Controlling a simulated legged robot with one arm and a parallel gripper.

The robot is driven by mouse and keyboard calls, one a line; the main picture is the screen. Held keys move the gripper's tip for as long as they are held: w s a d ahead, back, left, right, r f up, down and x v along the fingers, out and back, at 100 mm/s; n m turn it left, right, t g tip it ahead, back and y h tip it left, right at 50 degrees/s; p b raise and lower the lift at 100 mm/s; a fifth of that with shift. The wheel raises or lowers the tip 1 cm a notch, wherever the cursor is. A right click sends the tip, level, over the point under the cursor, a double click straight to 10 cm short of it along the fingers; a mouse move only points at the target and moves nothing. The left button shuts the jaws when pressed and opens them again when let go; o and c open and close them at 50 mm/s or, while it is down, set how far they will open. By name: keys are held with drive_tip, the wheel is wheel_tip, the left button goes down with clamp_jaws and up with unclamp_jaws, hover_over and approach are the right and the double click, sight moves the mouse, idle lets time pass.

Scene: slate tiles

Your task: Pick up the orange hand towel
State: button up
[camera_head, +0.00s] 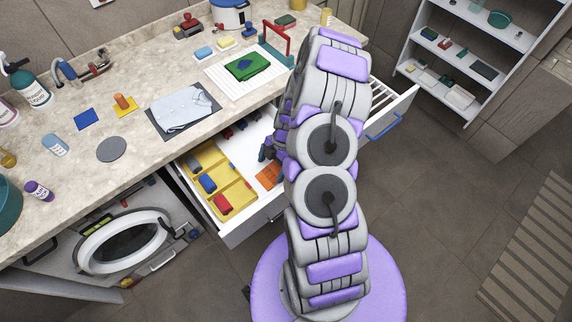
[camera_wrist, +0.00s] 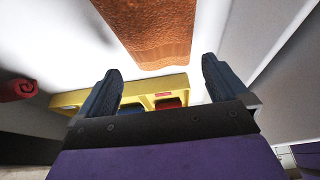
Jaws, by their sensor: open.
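The orange hand towel (camera_head: 268,176) lies in the open white drawer (camera_head: 245,229), to the right of a yellow divided tray. My arm hides part of it in the head view. In the wrist view the towel (camera_wrist: 152,30) lies flat on the white drawer floor, beyond my fingertips. My gripper (camera_wrist: 160,82) is open and empty, its two dark fingers spread apart with the towel ahead of the gap between them. In the head view my gripper (camera_head: 268,148) is over the drawer, partly hidden by my arm.
The yellow tray (camera_head: 205,157) holds red and blue rolled items. A rolled red item (camera_wrist: 18,90) lies at the left in the wrist view. Drawer walls stand close around my gripper. The counter (camera_head: 60,180) is above, and a second open drawer (camera_head: 392,110) is at the right.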

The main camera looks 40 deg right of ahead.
sight(270, 175)
drive_tip(key=f, duration=0.3)
drive_tip(key=shift+s+d+b, duration=0.1)
drive_tip(key=shift+d+b, duration=0.1)
drive_tip(key=shift+b, duration=0.15)
drive_tip(key=shift+f, duration=0.4)
drive_tip(key=shift+a+f, duration=0.1)
drive_tip(key=shift+a, duration=0.7)
drive_tip(key=shift+c, duration=0.3)
drive_tip(key=shift+d, duration=0.35)
drive_tip(key=c, duration=0.8)
